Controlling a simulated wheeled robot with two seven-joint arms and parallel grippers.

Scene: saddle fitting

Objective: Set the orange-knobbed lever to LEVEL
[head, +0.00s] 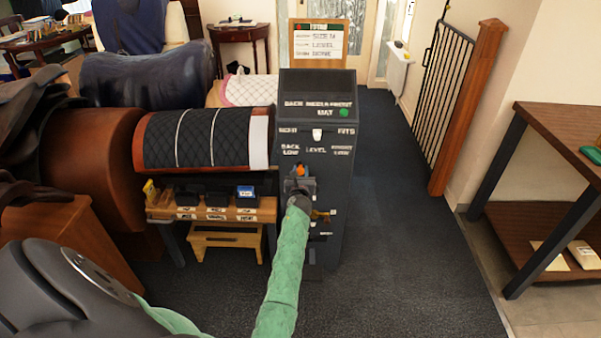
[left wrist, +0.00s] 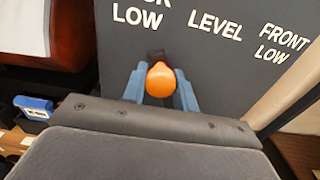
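The orange lever knob (head: 300,170) stands out from the dark grey cabinet (head: 317,100), below the printed labels. In the left wrist view the knob (left wrist: 160,80) lies below the gap between BACK LOW (left wrist: 138,14) and LEVEL (left wrist: 215,24), nearer BACK LOW. My left gripper (head: 300,184) is at the knob, with its blue fingers (left wrist: 160,88) on either side of it. The frames do not show whether both fingers press on it. Most of the lever's shaft is hidden behind the knob. My right gripper is not in view.
A wooden shelf with small bins (head: 215,213) stands left of the cabinet, below a padded quilted roll (head: 207,139). A sign (head: 318,44) stands behind the cabinet top. A wooden table (head: 560,140) is at the right. The carpet (head: 410,240) between is clear.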

